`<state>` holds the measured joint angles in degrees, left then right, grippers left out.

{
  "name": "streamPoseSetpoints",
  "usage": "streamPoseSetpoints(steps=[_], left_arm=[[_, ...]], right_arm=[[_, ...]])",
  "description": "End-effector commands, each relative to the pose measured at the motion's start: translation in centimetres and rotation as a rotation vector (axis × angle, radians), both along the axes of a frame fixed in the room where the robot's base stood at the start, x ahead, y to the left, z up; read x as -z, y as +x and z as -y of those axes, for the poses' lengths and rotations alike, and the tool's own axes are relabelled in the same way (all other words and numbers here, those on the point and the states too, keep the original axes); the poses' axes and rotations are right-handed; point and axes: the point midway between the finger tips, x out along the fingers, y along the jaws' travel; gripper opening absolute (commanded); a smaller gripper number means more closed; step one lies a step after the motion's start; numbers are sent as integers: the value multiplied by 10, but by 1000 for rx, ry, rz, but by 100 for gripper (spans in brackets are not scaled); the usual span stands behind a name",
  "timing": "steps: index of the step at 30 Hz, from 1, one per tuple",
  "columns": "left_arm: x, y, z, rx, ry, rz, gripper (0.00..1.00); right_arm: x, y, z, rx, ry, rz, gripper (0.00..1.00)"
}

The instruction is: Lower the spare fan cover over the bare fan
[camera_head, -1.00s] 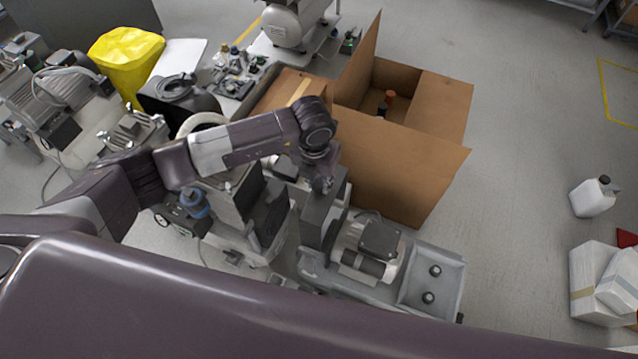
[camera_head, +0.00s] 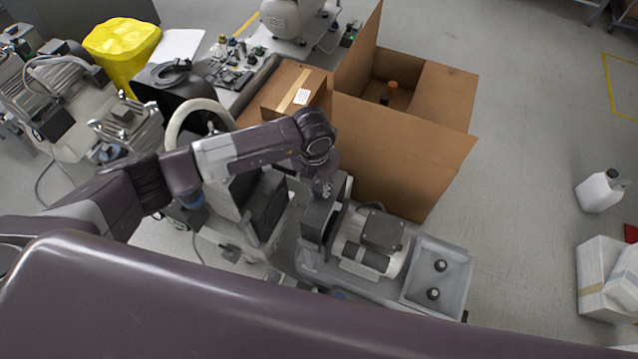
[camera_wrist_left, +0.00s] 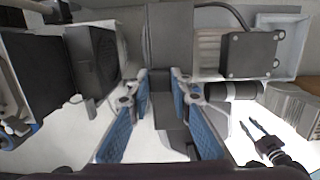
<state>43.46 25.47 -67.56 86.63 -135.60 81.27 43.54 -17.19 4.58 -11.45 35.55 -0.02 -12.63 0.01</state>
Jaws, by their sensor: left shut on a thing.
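My left gripper (camera_head: 322,186) reaches in from the left and points down at the end of the compressor unit. Its blue-padded fingers (camera_wrist_left: 164,84) are shut on the dark grey, box-like fan cover (camera_wrist_left: 168,38). In the head view the cover (camera_head: 317,222) sits at the left end of the motor (camera_head: 372,246), which has a dark box on top. The motor also shows at the right in the wrist view (camera_wrist_left: 250,54). I cannot make out the bare fan; the cover and gripper hide that spot. I cannot tell whether the cover is seated.
A large open cardboard box (camera_head: 395,160) stands just behind the motor unit. A dark-fronted unit (camera_head: 268,208) stands close on the left. A tray (camera_head: 438,275) with two dark knobs adjoins the motor's right side.

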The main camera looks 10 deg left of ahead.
Motion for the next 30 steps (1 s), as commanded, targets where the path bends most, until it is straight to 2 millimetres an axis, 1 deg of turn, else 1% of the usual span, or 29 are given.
streamPoseSetpoints(steps=[1,21,30], left_arm=[[9,0,1,0,-1,1,0],[75,0,1,1,-1,2,0],[99,0,0,0,-1,1,0]], right_arm=[[7,0,0,0,0,0,27],[57,0,0,0,0,0,27],[75,0,0,0,1,0,27]])
